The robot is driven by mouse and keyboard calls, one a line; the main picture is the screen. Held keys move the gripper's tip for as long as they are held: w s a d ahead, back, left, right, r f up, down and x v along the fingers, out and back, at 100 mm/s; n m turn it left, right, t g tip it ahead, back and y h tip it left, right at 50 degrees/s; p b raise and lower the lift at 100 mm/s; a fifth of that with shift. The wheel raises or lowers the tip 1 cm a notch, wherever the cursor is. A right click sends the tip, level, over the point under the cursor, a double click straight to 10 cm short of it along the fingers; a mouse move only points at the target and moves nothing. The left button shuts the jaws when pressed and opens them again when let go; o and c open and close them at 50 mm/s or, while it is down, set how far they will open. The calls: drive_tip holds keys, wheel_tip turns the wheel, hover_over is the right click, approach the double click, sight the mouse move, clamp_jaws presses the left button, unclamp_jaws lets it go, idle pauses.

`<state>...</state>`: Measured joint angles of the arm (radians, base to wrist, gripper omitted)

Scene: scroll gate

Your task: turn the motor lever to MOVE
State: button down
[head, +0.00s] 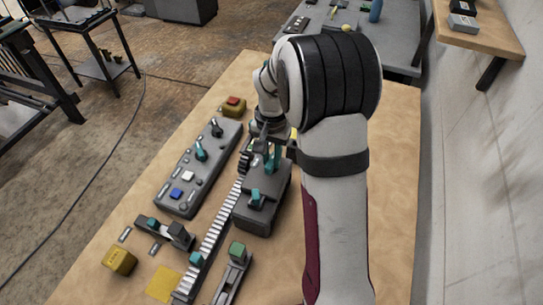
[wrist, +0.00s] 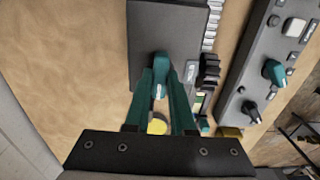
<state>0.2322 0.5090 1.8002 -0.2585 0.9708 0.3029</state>
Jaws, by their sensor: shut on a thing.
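The dark grey motor box (head: 258,220) stands beside the ribbed white track on the wooden table. In the wrist view the box (wrist: 165,22) fills the top middle. A teal lever (wrist: 161,64) shows near the box's lower edge there. My gripper (wrist: 161,84) has its two teal fingers closed in on this lever, one on each side. In the head view my gripper (head: 271,160) is low at the far end of the box, and its grip is partly hidden. A teal part (head: 255,195) shows on the box's top. I cannot read any MOVE marking.
A grey control panel (head: 188,182) with a teal knob (head: 201,153), a black knob and buttons lies left of the track (head: 215,235). A red button on a yellow box (head: 234,106) is beyond it. Small brackets and a yellow block (head: 119,260) are near the front.

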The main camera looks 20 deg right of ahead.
idle(0.4)
drive_tip(key=c, duration=0.8)
unclamp_jaws()
drive_tip(key=shift+o, duration=0.2)
drive_tip(key=shift+r, duration=0.1)
wheel_tip(320, 180, up, 16)
drive_tip(key=shift+f, duration=0.2)
drive_tip(key=s+a+f+n, duration=0.1)
drive_tip(key=s+a, duration=0.3)
drive_tip(key=s, duration=0.4)
drive_tip(key=s+a+f+n+y, duration=0.1)
drive_tip(key=s+a, duration=0.3)
drive_tip(key=s, duration=0.5)
drive_tip(key=s+a+f+n, duration=0.1)
drive_tip(key=s+a+f, duration=0.2)
drive_tip(key=s, duration=0.6)
drive_tip(key=shift+a+f+y, duration=0.3)
drive_tip(key=shift+a+y, duration=0.1)
drive_tip(key=shift+a, duration=0.45)
